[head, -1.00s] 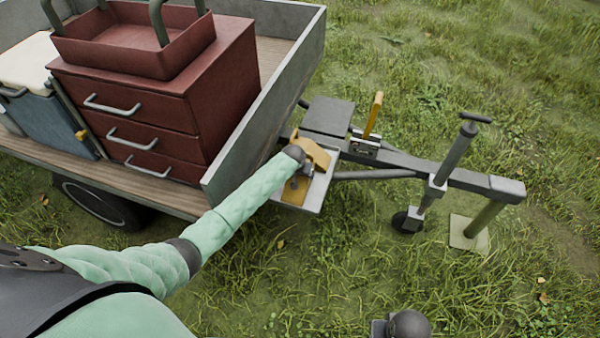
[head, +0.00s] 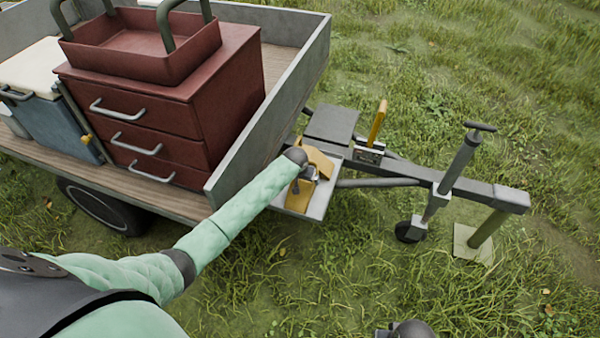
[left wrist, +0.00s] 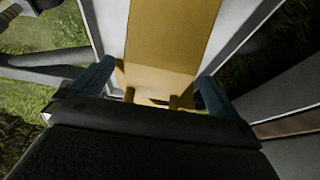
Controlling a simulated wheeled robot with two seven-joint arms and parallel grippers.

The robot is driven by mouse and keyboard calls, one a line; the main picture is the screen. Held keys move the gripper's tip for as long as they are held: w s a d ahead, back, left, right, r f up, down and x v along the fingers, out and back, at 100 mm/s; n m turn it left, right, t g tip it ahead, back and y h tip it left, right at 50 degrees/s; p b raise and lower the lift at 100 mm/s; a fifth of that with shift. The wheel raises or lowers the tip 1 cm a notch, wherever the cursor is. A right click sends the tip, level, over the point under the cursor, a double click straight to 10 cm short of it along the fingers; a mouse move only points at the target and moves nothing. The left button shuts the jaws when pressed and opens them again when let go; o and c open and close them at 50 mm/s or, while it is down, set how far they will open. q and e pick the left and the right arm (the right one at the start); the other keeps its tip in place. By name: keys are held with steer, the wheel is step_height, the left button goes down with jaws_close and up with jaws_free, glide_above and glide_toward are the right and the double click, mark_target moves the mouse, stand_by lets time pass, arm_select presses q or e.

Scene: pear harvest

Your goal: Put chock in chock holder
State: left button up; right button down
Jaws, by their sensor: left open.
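The yellow chock (head: 318,162) is in the grey tray-like holder (head: 320,203) beside the trailer's front wall. In the left wrist view the broad yellow face of the chock (left wrist: 172,40) lies between the holder's pale side walls (left wrist: 112,25). My left gripper (head: 305,180) is open at the chock. Its two blue-grey fingers (left wrist: 152,88) stand apart, one on each side of the chock's near end. Two small yellow pegs show between them. My wrist hides part of the chock in the head view.
The trailer's grey side wall (head: 270,110) stands close to my left forearm. A drawbar (head: 400,168) with a yellow lever (head: 377,122) and a jack (head: 458,160) extends right. A red drawer cabinet (head: 165,115) stands on the trailer bed. Grass in front is open.

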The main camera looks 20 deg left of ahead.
arm_select(q)
steer(key=v, duration=0.7)
steer(key=s+d+f, duration=0.1)
steer(key=s+d, duration=0.2)
steer(key=s, duration=0.5)
steer(key=s+d+f+m+g+h, duration=0.1)
steer(key=s+d+f, duration=0.1)
steer(key=s, duration=0.6)
steer(key=s+d+f, duration=0.1)
steer(key=s+d, duration=0.2)
steer(key=s, duration=0.5)
steer(key=s+r+g, duration=0.1)
steer(key=s+r, duration=0.1)
steer(key=s, duration=0.9)
steer(key=s+r+g, duration=0.1)
steer(key=s+r, duration=0.1)
steer(key=s, duration=1)
steer(key=shift+s+a+r+m+b, duration=0.2)
steer(key=shift+s+r+m+b, duration=0.1)
steer(key=shift+r+b, duration=0.1)
arm_select(e)
steer(key=r, duration=0.4)
steer(key=shift+s+d+r, duration=0.1)
steer(key=shift+s+d, duration=0.1)
steer(key=shift+s, duration=0.1)
steer(key=shift+a, duration=0.4)
steer(key=shift+d, duration=0.4)
